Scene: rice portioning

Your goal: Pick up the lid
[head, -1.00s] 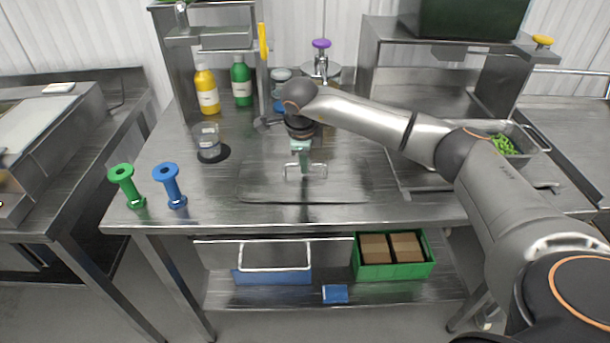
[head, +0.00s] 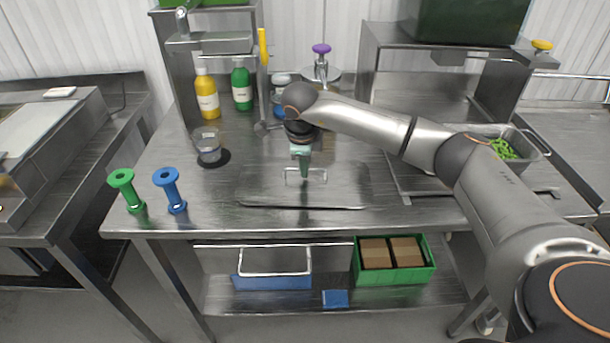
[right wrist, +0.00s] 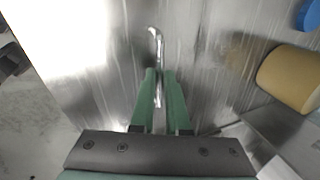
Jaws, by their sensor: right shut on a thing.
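The lid (head: 255,190) is a flat, shiny metal sheet with rounded corners at the middle of the steel table. A thin wire handle (head: 289,178) stands up from it. My right gripper (head: 304,172) reaches down from above with green fingers and is shut on the handle. In the right wrist view, the handle (right wrist: 158,45) runs in between the two green fingers (right wrist: 160,80). I cannot tell whether the lid is clear of whatever lies under it. My left gripper is not in view.
A glass (head: 208,148) on a black disc, a blue spool (head: 171,190) and a green spool (head: 128,190) stand to the left. Yellow (head: 207,95) and green (head: 242,88) bottles stand behind. A pan of green food (head: 505,148) is at right.

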